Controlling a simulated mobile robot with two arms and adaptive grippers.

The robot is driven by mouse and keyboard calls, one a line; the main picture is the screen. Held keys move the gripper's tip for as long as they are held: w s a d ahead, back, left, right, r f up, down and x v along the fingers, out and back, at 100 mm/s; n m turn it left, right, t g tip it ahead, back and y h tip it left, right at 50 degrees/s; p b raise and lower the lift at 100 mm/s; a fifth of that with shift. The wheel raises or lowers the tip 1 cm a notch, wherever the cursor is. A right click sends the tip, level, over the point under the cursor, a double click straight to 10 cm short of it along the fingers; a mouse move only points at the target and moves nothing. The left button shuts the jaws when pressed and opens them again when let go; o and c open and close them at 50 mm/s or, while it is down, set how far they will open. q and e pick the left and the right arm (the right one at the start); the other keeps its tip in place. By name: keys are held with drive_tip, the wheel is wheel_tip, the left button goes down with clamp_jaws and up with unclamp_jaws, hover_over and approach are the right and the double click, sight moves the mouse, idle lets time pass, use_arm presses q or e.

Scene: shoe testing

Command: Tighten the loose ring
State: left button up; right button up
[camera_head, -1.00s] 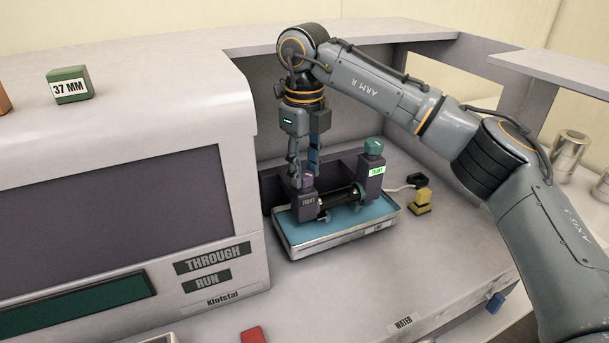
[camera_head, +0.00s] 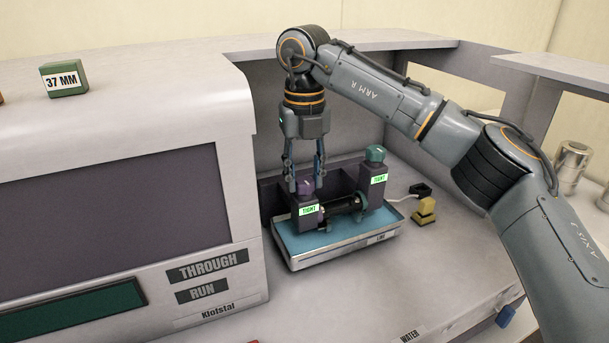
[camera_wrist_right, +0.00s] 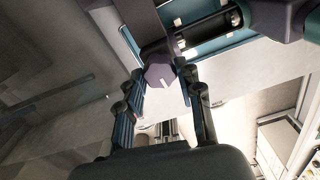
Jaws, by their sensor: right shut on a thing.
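A test fixture stands in a blue-lined tray (camera_head: 292,246), with two dark purple posts joined by a black cylinder (camera_head: 347,205). The left post (camera_head: 305,219) has a purple ring (camera_head: 304,187) on top and a bright green label reading TIGHT. The right post (camera_head: 371,190) has a teal ring (camera_head: 375,153) and a green label that also seems to read TIGHT. My right gripper (camera_head: 305,180) points down and is shut on the purple ring. In the right wrist view the faceted purple ring (camera_wrist_right: 159,73) sits between the fingertips. My left gripper is out of view.
A yellow piece (camera_head: 425,211) and a small black piece (camera_head: 420,190) with a white cable lie right of the tray. A large machine housing (camera_head: 110,200) fills the left, with a green 37 MM block (camera_head: 64,78) on top.

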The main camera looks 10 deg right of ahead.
sight(305, 180)
drive_tip(key=shift+r, duration=0.1)
drive_tip(key=o, duration=1.2)
wheel_tip(305, 180, up, 12)
drive_tip(key=shift+f, duration=0.1)
